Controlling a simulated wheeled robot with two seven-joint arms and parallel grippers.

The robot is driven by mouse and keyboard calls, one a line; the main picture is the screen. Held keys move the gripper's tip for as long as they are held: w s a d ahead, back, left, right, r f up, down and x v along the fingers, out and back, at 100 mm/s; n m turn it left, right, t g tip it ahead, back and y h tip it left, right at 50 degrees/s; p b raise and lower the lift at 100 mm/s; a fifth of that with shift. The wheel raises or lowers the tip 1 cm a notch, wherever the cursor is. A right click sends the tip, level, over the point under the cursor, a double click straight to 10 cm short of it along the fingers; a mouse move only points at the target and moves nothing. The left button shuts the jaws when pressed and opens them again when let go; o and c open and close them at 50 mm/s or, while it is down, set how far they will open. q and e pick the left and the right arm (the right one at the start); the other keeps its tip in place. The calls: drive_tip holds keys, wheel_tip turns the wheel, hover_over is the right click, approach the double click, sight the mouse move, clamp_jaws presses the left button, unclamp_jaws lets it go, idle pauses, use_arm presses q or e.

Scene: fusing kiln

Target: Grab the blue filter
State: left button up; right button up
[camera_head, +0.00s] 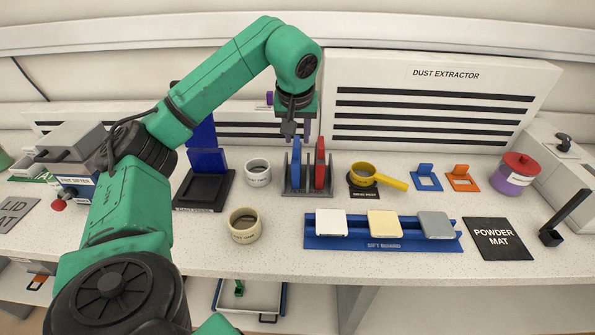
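A thin blue panel (296,165), which looks like the blue filter, stands upright in a grey slotted rack (294,190) in the middle of the bench. A red panel (320,163) stands in the same rack just to its right. My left gripper (289,128) hangs pointing down, close above the top of the blue panel and slightly to its left. Its fingers are small and dark and overlap in this view, so I cannot tell their opening or whether they touch the panel. My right gripper is not in view.
A dark stand with blue plates (207,162) and a pale ring (257,171) lie left of the rack. A yellow sieve (365,174) is right. A blue board (330,243) with several tiles lies in front. The dust extractor (440,95) stands behind.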

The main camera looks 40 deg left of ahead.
sight(296, 161)
use_arm(q)
drive_tip(key=p+x, duration=0.3)
drive_tip(key=x, duration=0.9)
drive_tip(key=shift+s+a+f, duration=0.1)
drive_tip(key=shift+f, duration=0.15)
drive_tip(key=shift+a+f, duration=0.1)
drive_tip(key=shift+f, duration=0.15)
clamp_jaws()
